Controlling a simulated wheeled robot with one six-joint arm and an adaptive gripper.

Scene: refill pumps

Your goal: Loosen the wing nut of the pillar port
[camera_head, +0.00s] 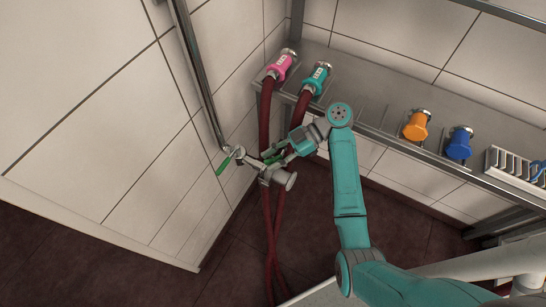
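The pillar port (286,179) is a grey metal fitting with a round flanged end, at the foot of the steel pipe beside the white tiled wall. A valve with a green lever (223,166) sits just left of it. My gripper (272,156) reaches in from the right, its fingers at the top of the fitting. Small green parts show between the fingers and the fitting. The wing nut is too small and too covered by the fingers to make out. I cannot tell whether the fingers are closed on it.
A steel pipe (198,75) runs down the wall to the port. Pink (281,67) and teal (317,79) couplings with dark red hoses (265,125) hang from the shelf; the hoses pass behind the port. Orange (416,126) and blue (459,143) couplings sit farther right.

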